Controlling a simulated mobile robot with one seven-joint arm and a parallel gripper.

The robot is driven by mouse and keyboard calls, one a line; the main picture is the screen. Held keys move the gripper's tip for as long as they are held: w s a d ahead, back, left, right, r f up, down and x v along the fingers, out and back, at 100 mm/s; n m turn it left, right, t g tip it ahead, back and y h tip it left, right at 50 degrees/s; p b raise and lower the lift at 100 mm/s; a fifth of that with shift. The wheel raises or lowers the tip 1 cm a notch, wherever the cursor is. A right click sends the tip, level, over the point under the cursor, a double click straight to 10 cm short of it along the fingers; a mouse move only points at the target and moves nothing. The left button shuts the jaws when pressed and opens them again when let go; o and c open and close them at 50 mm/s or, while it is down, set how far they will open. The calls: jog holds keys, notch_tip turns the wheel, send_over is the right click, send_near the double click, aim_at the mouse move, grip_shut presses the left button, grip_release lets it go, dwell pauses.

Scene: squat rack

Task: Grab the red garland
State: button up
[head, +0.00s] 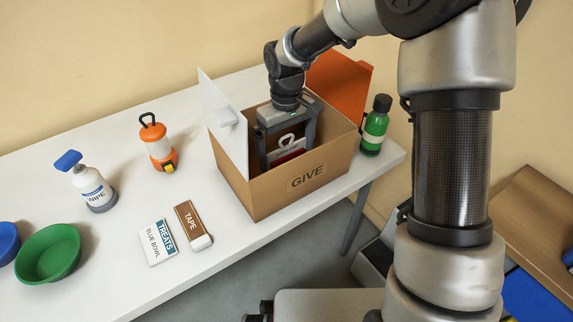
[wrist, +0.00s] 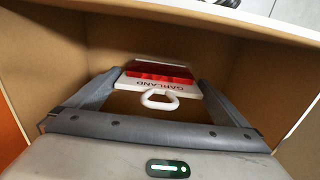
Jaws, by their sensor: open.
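The red garland (wrist: 158,70) sits low inside the cardboard box (head: 300,187) marked GIVE. Its white label reads GARLAND and a white loop handle (wrist: 160,99) sticks out toward my gripper. In the head view the garland (head: 289,152) shows as a red and white patch between the fingers. My gripper (head: 287,153) points down into the box. Its two fingers are apart, one on each side of the garland, and it also shows in the wrist view (wrist: 158,82). I cannot tell whether either finger touches the garland.
The box's walls surround my gripper closely; its white flap (head: 222,118) and orange flap (head: 339,83) stand up. A green bottle (head: 375,127) stands at right. An orange lantern (head: 158,148), spray bottle (head: 91,186), green bowl (head: 47,254) and tape box (head: 193,226) are left on the table.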

jog(key=shift+f, duration=0.15)
jog(key=shift+c, duration=0.4)
jog(key=c, duration=0.7)
